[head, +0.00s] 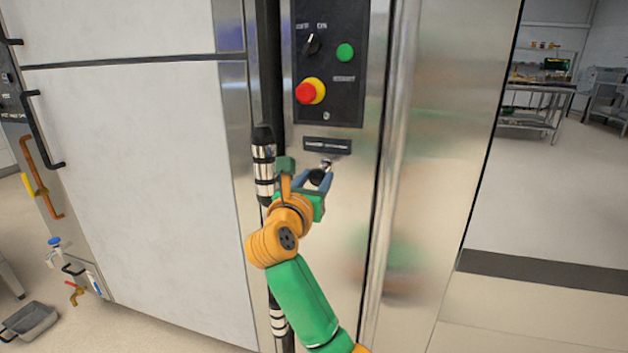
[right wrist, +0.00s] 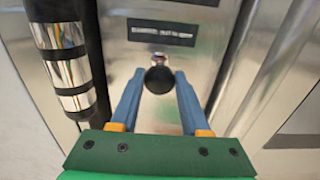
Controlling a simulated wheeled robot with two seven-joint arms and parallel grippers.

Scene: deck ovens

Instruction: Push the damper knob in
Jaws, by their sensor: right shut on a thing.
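The damper knob (head: 317,176) is a round black ball on a short shiny stem, standing out from the steel oven front below a dark label plate (head: 327,146). It also shows in the right wrist view (right wrist: 159,80), just under the same plate (right wrist: 162,32). My right gripper (head: 319,180) is at the knob, its two blue fingers on either side of it. My left gripper is in neither view.
Above the plate is a black control panel (head: 345,60) with a red-and-yellow stop button (head: 310,91), a green button (head: 345,52) and a rotary switch (head: 311,43). A dark vertical pipe with shiny bands (head: 263,165) runs close to the left of my gripper. Open floor lies at the right.

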